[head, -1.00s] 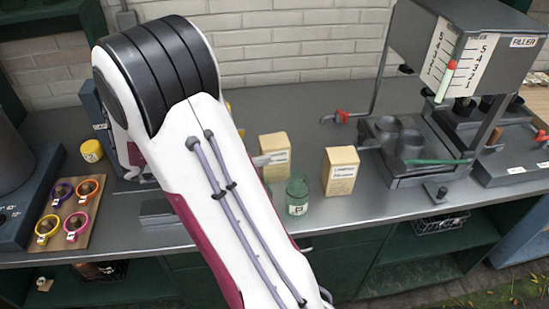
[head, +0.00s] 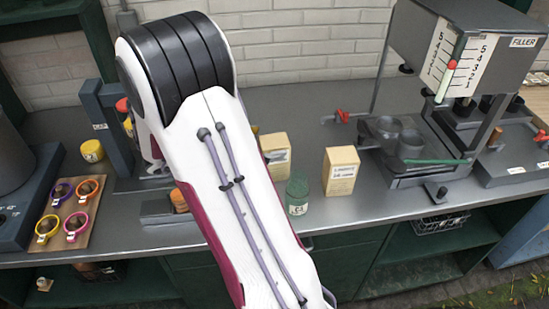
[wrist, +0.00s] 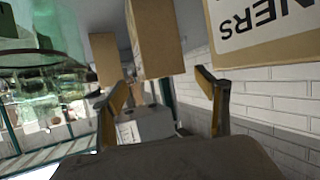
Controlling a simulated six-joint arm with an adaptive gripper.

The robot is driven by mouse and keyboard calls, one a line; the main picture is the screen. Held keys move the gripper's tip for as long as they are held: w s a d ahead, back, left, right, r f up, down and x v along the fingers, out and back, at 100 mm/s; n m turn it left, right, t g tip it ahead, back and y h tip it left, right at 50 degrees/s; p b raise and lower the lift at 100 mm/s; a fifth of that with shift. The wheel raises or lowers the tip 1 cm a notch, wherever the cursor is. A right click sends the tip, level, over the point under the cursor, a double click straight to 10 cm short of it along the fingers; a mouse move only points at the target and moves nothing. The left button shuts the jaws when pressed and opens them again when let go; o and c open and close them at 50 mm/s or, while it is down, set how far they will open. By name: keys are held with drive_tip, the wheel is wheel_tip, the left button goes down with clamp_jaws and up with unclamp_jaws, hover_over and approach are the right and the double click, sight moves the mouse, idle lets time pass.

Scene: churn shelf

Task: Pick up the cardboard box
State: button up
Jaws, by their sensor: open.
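In the head view two upright tan cardboard boxes stand on the grey counter: one (head: 276,155) partly covered by my arm, and one (head: 341,171) to its right. In the wrist view my gripper (wrist: 162,88) is open, with nothing between its fingers. A plain cardboard box (wrist: 155,40) shows ahead between the fingers and another (wrist: 105,58) left of it. A large box face lettered "NERS" (wrist: 265,35), upside down, fills the upper right, close to the right finger. Which head-view box each one is, I cannot tell. My arm hides the gripper in the head view.
A green glass jar (head: 297,196) stands in front of the boxes; green glass (wrist: 35,60) is close at the wrist view's left. The filler machine (head: 470,80) stands right. A board of coloured rings (head: 68,213) lies left. A brick wall (head: 290,50) is behind.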

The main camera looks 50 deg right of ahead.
drive_tip(key=shift+x, duration=1.05)
clamp_jaws()
